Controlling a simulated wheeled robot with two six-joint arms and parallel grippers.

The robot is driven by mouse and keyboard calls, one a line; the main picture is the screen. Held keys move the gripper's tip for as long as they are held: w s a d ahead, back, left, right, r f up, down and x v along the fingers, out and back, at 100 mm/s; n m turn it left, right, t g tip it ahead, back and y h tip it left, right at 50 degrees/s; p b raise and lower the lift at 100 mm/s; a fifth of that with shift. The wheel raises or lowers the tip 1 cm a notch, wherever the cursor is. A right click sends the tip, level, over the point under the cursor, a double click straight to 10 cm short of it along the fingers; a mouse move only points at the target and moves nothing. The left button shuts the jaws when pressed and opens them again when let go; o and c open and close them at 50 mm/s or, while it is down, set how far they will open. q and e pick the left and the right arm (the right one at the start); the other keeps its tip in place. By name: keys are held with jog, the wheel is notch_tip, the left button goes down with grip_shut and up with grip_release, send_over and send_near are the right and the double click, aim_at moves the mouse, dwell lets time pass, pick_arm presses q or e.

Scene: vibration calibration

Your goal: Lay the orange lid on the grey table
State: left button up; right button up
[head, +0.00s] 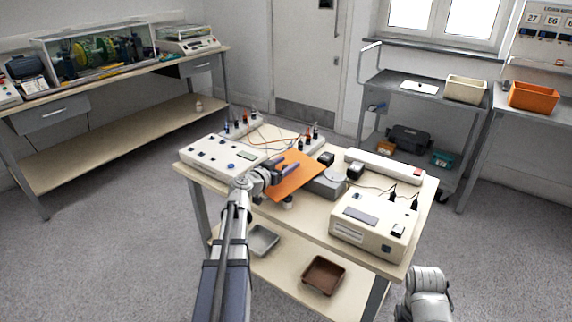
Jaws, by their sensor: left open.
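The orange lid (299,181) is a flat orange sheet above the cream bench (305,226), beside a grey box (326,185) with a round top part. My left gripper (289,166) is at the lid's upper left part, its purple fingers open and overlapping the lid in the picture. I cannot tell whether they touch it or what bears the lid. A grey table (545,118) stands at the right edge with an orange bin on it. Only a pale part of my right arm shows at the bottom right; its gripper is out of view.
Around the lid are a cream control box (221,154), cables, a white power strip (384,166) and a cream instrument (374,224). A grey trolley (394,78) holds a cream bin (466,89). The orange bin (533,97) takes up part of the grey table. Open floor lies between.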

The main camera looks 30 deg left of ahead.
pick_arm(q)
jog(key=shift+r+p, duration=0.35)
jog(key=shift+r, duration=0.15)
jog(key=s, duration=0.4)
jog(key=s+r+p, duration=0.1)
jog(key=s, duration=0.3)
jog(key=s+a+r+p, duration=0.1)
jog(key=s, duration=0.3)
